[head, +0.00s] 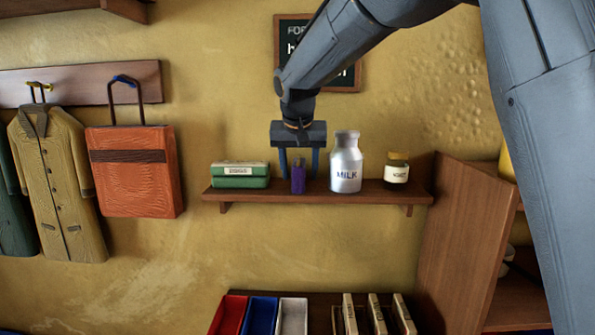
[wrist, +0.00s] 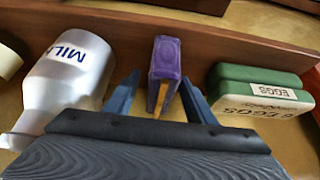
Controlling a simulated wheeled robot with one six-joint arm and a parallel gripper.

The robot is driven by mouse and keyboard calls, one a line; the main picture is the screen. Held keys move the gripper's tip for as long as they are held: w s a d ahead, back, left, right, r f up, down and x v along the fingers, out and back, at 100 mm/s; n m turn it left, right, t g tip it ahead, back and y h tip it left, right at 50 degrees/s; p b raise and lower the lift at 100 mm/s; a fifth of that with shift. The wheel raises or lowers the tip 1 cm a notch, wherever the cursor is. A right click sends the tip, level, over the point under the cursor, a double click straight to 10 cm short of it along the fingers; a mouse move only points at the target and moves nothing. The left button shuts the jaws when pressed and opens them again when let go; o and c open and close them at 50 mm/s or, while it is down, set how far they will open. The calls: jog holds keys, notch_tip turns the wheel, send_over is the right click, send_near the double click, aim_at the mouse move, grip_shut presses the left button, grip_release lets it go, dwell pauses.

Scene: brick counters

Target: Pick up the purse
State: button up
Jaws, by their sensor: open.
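A small purple item (head: 298,180), which looks like the purse, stands upright on the wooden wall shelf between the egg carton and the milk bottle. In the wrist view the purple item (wrist: 166,62) shows a yellow-orange strip at its lower part. My gripper (head: 299,168) is open above the shelf, pointing down, with its two blue fingers at either side of the item. In the wrist view my gripper (wrist: 159,78) has the item between its fingers, with a gap on both sides.
The shelf (head: 270,194) also holds a green egg carton (head: 240,176), a silver milk bottle (head: 346,163) and a small jar (head: 397,169). The carton and bottle flank my fingers closely. An orange bag (head: 135,175) and coats hang at left. A wooden cabinet (head: 466,235) stands right.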

jog(key=c, duration=1.2)
